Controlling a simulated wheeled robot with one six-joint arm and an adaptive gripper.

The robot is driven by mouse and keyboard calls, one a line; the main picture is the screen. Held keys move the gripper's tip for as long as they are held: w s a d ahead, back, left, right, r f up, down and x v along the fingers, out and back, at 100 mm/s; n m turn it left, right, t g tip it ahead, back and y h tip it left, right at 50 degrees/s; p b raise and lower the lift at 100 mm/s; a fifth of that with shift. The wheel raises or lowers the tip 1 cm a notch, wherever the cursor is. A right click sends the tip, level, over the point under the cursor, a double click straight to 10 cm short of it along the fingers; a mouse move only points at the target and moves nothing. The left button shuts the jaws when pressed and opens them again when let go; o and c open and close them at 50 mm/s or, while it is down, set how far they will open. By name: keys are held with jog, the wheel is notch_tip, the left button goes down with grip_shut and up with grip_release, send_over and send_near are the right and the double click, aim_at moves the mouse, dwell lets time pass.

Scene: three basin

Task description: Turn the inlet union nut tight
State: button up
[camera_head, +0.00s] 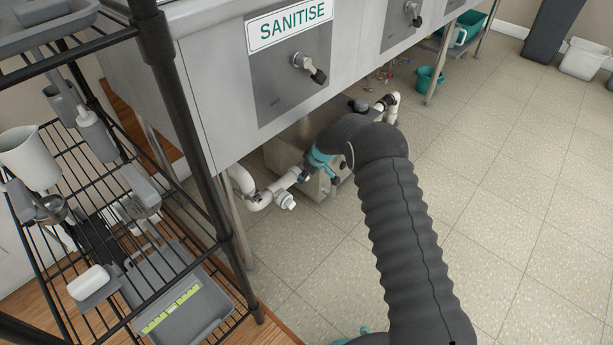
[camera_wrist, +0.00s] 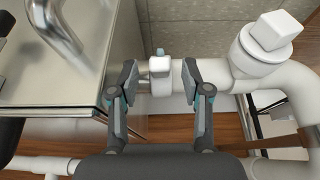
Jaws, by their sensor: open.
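A white union nut (camera_wrist: 160,80) with a raised lug sits on a white horizontal pipe in the wrist view. It appears to be the inlet union nut, beside the steel box (camera_wrist: 75,85). My gripper (camera_wrist: 160,73) is open, with one dark fingertip on each side of the nut. The left fingertip shows a gap to it; I cannot tell whether the right one touches. In the head view, my dark sleeved arm reaches under the sink and my gripper is mostly hidden. The white inlet pipe (camera_head: 272,194) meets the steel box (camera_head: 327,187) there.
A white fitting with a square cap (camera_wrist: 275,35) stands right of my gripper. A bent metal handle (camera_wrist: 62,28) lies over the box. A wire rack (camera_head: 212,180) stands left; the sink (camera_head: 215,95) overhangs the pipework. Open tiled floor (camera_head: 520,220) lies right.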

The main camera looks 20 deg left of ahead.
jog(key=shift+a+f, duration=0.2)
jog(key=shift+f, duration=0.25)
grip_shut()
jog(key=shift+a+r, duration=0.1)
jog(key=shift+w+a+r+h, duration=0.1)
jog(key=shift+a+r+h, duration=0.1)
jog(key=shift+h, duration=0.2)
jog(key=shift+w+a+r+g+h, duration=0.1)
jog(key=shift+a+g+h, duration=0.15)
jog(key=shift+g+h, duration=0.25)
jog(key=shift+a+r+h+b, duration=0.1)
jog(key=shift+r+h+b, duration=0.25)
jog(key=shift+h+b, duration=0.15)
